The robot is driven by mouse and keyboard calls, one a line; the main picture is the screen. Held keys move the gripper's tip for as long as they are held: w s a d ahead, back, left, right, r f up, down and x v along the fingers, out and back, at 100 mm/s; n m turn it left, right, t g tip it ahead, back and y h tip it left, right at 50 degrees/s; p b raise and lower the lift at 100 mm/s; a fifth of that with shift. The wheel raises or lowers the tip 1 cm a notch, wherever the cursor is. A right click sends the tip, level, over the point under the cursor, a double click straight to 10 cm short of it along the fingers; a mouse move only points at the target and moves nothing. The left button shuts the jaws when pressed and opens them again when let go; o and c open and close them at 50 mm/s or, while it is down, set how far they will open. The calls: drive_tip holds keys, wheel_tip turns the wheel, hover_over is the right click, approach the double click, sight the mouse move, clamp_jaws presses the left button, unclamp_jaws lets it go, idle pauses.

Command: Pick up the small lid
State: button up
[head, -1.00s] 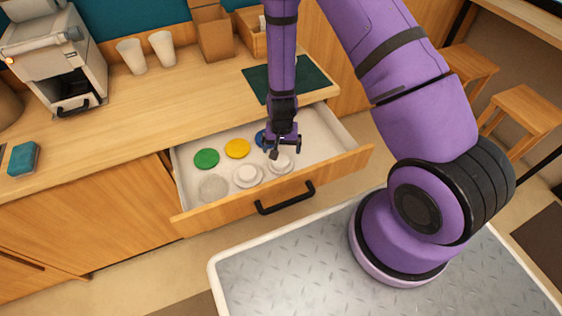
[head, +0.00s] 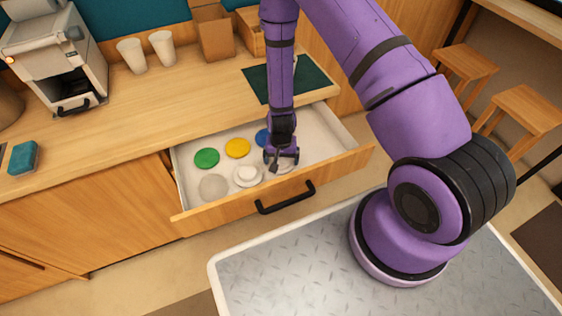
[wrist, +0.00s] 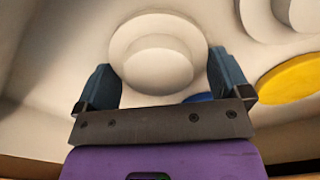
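White two-tiered round lids lie in the open drawer. One white lid (wrist: 155,65) shows between my fingertips in the wrist view. In the head view it is mostly hidden under my gripper (head: 281,161). Another white lid (head: 247,175) lies just left of it and shows at the top right of the wrist view (wrist: 262,18). Which one is the small lid I cannot tell for certain. My gripper (wrist: 162,75) is open, its fingers on either side of the lid. Whether they touch it I cannot tell.
Green (head: 206,158), yellow (head: 237,148) and blue (head: 262,138) lids lie in the drawer (head: 338,128), with a pale translucent lid (head: 213,187) at front left. The drawer's front wall and black handle (head: 286,198) are close to my gripper. The drawer's right side is free.

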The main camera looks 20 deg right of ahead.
drive_tip(key=shift+c, duration=1.3)
